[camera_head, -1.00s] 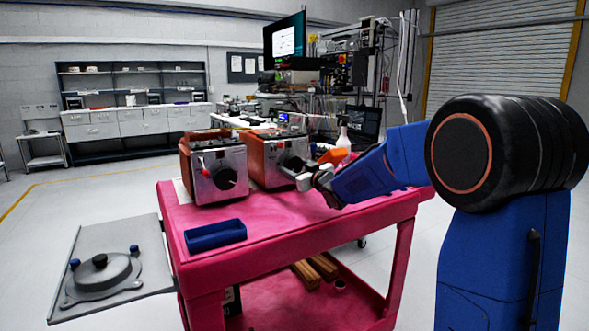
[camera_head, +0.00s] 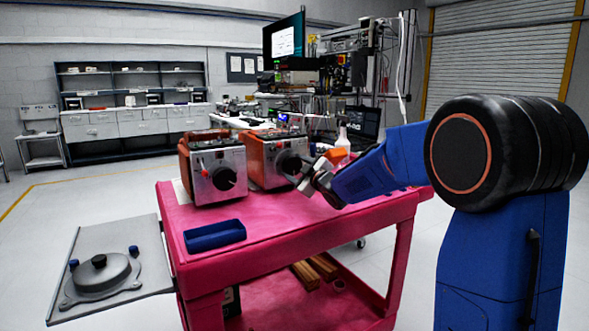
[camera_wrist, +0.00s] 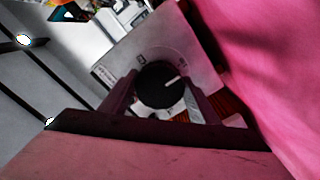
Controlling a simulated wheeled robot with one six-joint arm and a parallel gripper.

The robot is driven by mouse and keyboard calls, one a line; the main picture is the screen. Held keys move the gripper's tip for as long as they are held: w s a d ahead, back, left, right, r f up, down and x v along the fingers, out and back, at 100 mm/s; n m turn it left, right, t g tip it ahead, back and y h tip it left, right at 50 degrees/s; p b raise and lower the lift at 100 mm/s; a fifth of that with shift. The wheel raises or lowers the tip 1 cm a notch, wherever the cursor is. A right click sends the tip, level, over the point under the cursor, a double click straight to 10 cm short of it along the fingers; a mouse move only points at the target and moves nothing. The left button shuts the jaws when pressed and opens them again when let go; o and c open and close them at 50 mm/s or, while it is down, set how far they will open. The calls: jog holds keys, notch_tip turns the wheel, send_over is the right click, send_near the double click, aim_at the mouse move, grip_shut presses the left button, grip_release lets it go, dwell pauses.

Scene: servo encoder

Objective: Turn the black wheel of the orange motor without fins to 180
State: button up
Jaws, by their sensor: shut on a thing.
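Two orange motors with silver fronts stand on the pink cart: a left motor (camera_head: 204,160) and a right motor (camera_head: 262,158). The left motor's black wheel (camera_head: 223,179) is uncovered. My gripper (camera_head: 305,175) is at the front of the right motor, by its black wheel (camera_head: 291,162). In the wrist view that black wheel (camera_wrist: 158,86) sits between the two fingers of my gripper (camera_wrist: 162,102), which is shut on it. Its white mark points right and slightly up in that view. The dial print is too small to read. Fins cannot be told clearly in the head view.
A blue tray (camera_head: 215,236) lies on the pink cart (camera_head: 262,222) before the left motor. A grey plate with a round fixture (camera_head: 100,273) is left of the cart. A white bottle (camera_head: 342,137) and a cluttered bench are behind. The cart's front middle is clear.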

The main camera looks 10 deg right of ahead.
jog(key=shift+f, duration=0.1)
jog(key=o, duration=1.1)
jog(key=shift+c, duration=0.2)
jog(key=v, duration=1.7)
jog(key=shift+s, duration=0.2)
jog(key=s+d+f+m+g+h, duration=0.3)
jog(key=s+f+m+h, duration=0.1)
jog(key=s, duration=0.4)
jog(key=s+d+f+m+g+h, duration=0.25)
jog(key=s+m, duration=0.25)
jog(key=s, duration=0.3)
jog(key=s+a+f+m+g, duration=0.1)
jog(key=s+f, duration=0.4)
jog(key=s, duration=0.7)
jog(key=s+a+f+m+g, duration=0.2)
jog(key=s+f+g, duration=0.4)
jog(key=s, duration=0.6)
jog(key=shift+s+a+f+m+y, duration=0.15)
jog(key=shift+a+f+m+y, duration=0.25)
jog(key=shift+a, duration=0.2)
